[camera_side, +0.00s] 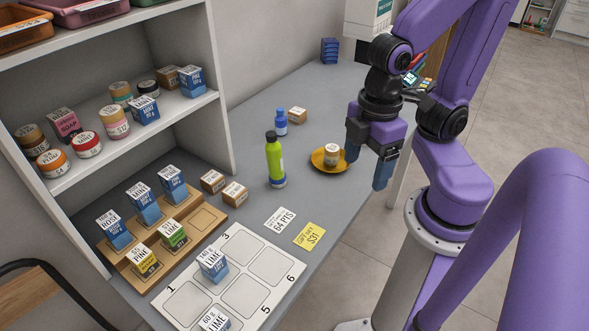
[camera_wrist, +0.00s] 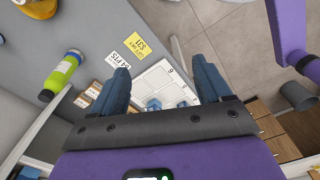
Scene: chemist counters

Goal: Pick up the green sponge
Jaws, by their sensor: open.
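I cannot make out a green sponge in either view. The green things I see are a lime-green bottle (camera_side: 274,160) with a dark cap standing on the grey counter, and a small green-labelled box (camera_side: 172,236) on the wooden stand. The bottle also shows at the left of the wrist view (camera_wrist: 62,73). My gripper (camera_side: 368,168) is open and empty, fingers pointing down, above the counter's right edge beside the orange dish (camera_side: 318,164). In the wrist view its two blue fingers (camera_wrist: 160,72) are spread apart.
A white numbered board (camera_side: 209,301) with blue-labelled boxes lies in front. A stepped wooden stand (camera_side: 207,222) holds several boxes. A shelf (camera_side: 190,108) with jars rises at left. Paper cards (camera_side: 310,236), a blue bottle (camera_side: 281,122) and small boxes are on the counter.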

